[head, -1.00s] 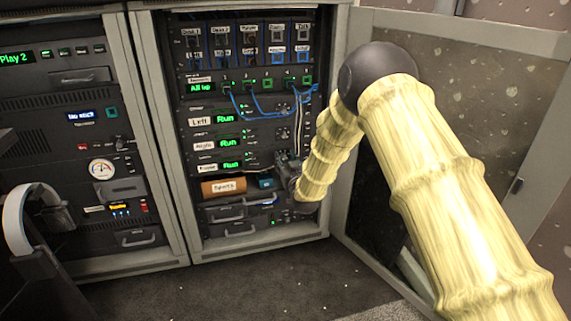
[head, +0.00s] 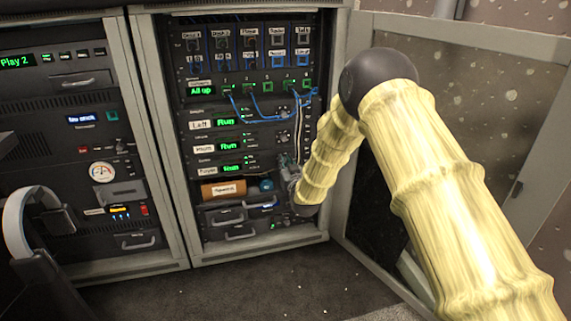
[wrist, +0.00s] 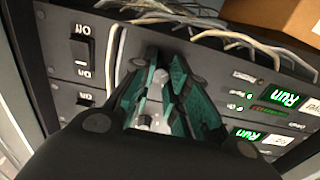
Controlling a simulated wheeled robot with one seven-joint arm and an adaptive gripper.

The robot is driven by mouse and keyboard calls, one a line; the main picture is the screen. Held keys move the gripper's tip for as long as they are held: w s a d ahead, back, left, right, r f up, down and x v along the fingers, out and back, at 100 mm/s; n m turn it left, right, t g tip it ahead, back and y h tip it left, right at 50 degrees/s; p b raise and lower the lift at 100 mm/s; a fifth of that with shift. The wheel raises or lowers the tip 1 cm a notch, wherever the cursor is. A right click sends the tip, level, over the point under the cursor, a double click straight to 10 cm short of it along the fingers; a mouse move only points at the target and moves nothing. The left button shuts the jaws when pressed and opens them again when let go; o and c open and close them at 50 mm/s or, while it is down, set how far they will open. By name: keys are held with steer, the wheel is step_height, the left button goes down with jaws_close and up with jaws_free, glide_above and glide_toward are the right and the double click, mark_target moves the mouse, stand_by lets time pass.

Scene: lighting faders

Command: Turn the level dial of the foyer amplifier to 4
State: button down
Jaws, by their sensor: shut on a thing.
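The foyer amplifier (head: 231,169) is the lowest of the three green "Run" units in the right rack, with its white label at its left end. In the wrist view, which is upside down, its face (wrist: 218,78) fills the upper part. My gripper (wrist: 163,72) is at this panel with its teal-padded fingers closed around a small pale-grey knob, the level dial (wrist: 157,78). The fingers cover much of the dial, and its scale and pointer cannot be read. In the head view my gripper (head: 284,162) is at the right part of the amplifier.
On/off switches (wrist: 80,50) sit beside the fingers in the wrist view. Loose pale cables (wrist: 225,35) run close to the fingers. Blue cables (head: 262,112) hang above. The open cabinet door (head: 450,110) stands right of my arm.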

steer(key=shift+r, duration=0.2)
steer(key=m+p, duration=0.2)
steer(key=m, duration=0.1)
steer(key=m+p, duration=0.2)
steer(key=p, duration=0.1)
steer(key=shift+w+d+r+m+p, duration=0.1)
steer(key=shift+d+m+p, duration=0.1)
steer(key=shift+m+p, duration=0.2)
steer(key=m+p, duration=0.1)
steer(key=m, duration=0.1)
steer(key=shift+m, duration=0.3)
steer(key=m+p, duration=0.1)
steer(key=m, duration=0.2)
steer(key=shift+d+m, duration=0.1)
steer(key=shift+m, duration=0.3)
steer(key=shift+w+d+f+m+b, duration=0.15)
steer(key=shift+m+b, duration=0.1)
steer(key=shift+m, duration=2)
steer(key=shift+s+a+f+m+b, duration=0.1)
steer(key=shift+f+m+b, duration=0.1)
steer(key=shift+m, duration=2.05)
steer(key=shift+r, duration=0.1)
